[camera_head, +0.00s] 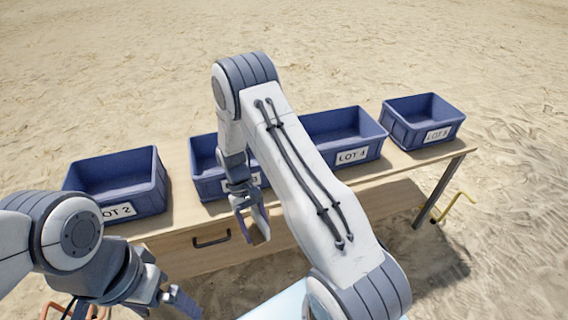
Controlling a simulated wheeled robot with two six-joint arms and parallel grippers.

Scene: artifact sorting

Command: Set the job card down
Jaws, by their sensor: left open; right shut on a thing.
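My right gripper (252,225) hangs down in front of the LOT 3 bin, near the table's front edge. It is shut on a thin tan piece (259,238), which I take to be the job card. Only a narrow part of the piece shows, and no writing on it can be read. My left gripper (172,300) is open and apparently empty at the lower left, in front of the table. Its fingertips are partly cut off by the picture's lower edge.
On the wooden table (182,222) stand blue bins: LOT 2 (152,200), LOT 3 (208,188), LOT 4 (376,146) and LOT 5 (408,136). The visible bin insides look empty. My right arm hides part of LOT 3. A dark drawer handle (211,240) is on the table front.

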